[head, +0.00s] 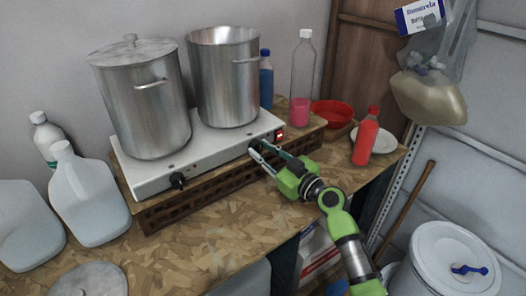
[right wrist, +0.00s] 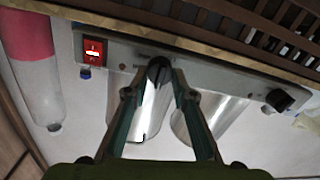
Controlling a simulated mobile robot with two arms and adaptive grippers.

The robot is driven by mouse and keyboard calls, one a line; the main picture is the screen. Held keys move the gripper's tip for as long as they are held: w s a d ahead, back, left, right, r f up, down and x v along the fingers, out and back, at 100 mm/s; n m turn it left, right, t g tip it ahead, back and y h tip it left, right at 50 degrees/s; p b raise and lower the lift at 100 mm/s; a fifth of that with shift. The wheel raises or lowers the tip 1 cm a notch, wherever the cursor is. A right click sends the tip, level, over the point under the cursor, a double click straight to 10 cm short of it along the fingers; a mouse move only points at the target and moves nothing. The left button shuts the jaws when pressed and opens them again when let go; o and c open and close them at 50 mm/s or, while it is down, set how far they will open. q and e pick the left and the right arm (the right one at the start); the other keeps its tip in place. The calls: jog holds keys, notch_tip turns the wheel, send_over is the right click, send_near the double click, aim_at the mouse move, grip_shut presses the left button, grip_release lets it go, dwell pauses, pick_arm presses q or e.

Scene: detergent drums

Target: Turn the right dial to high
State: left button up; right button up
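A white two-plate cooker (head: 150,179) stands on a slatted wooden rack. Its left dial (head: 178,181) is black; in the right wrist view, which sees the panel upside down, the left dial (right wrist: 279,99) is at the right. My right gripper (head: 261,152) is at the right dial (head: 253,144) on the front panel. I cannot read the dial's setting. My left gripper is not in view.
A red lit switch (head: 279,134) is right of the right dial. A lidded pot (head: 145,100) and an open pot (head: 225,80) stand on the cooker. A red bottle (head: 365,138) stands to the right. Bare board (head: 215,225) lies in front.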

dwell(0.3)
jog(key=shift+f+m+b, duration=0.15)
jog(key=shift+m+b, duration=0.35)
jog(key=shift+m, duration=0.1)
jog(key=shift+m+t+b, duration=0.4)
jog(key=shift+m+b, duration=0.7)
jog(key=shift+m, duration=5.3)
jog(key=o, duration=1.1)
jog(key=shift+d, duration=0.1)
